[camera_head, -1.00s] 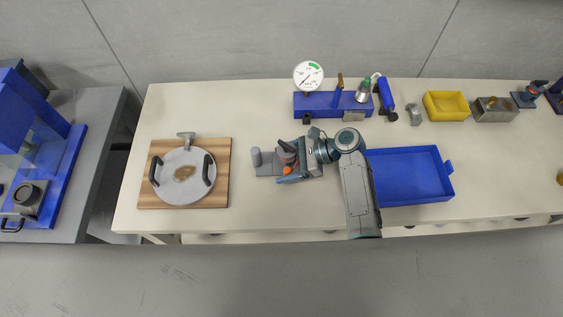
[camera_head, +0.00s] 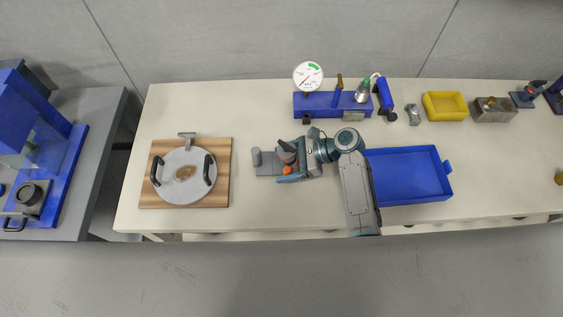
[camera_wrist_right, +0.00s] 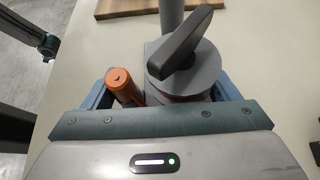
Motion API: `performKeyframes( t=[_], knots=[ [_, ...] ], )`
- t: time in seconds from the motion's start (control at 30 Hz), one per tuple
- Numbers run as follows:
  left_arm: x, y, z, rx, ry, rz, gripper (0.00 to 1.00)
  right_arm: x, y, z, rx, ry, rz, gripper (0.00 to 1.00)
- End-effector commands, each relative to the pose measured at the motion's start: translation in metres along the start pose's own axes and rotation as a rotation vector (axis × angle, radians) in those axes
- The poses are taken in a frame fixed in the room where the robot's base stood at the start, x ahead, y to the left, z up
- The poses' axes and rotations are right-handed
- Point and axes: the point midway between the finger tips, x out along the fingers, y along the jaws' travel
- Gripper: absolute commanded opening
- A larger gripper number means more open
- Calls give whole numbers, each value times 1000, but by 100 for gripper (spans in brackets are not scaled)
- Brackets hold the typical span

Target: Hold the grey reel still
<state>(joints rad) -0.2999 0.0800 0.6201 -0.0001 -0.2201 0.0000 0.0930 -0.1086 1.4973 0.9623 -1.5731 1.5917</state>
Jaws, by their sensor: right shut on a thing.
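The grey reel (camera_head: 287,148) is a round grey drum with a dark lever across its top, left of centre on the bench. It sits on a small grey base with an upright grey post (camera_head: 256,156) to its left. My right gripper (camera_head: 287,163) reaches in from the right and is shut on the reel. In the right wrist view the reel (camera_wrist_right: 207,70) stands between the two blue fingers, with an orange cylinder (camera_wrist_right: 124,86) beside it. The gripper body hides the reel's lower part.
A wooden board (camera_head: 222,185) with a round two-handled plate (camera_head: 182,190) lies to the left. A blue tray (camera_head: 412,174) is right of my arm. A blue gauge stand (camera_head: 318,105) and a yellow bin (camera_head: 446,106) stand behind. Bench space in front of the reel is clear.

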Motion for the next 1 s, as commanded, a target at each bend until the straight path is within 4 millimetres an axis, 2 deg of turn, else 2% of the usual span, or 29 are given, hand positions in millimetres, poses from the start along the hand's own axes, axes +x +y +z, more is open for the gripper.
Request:
performKeyframes(
  t=[1.0],
  knots=[
    [-8,0,-1,0,0,0,100,-1,0,2,0,-1,-1,52]
  ],
)
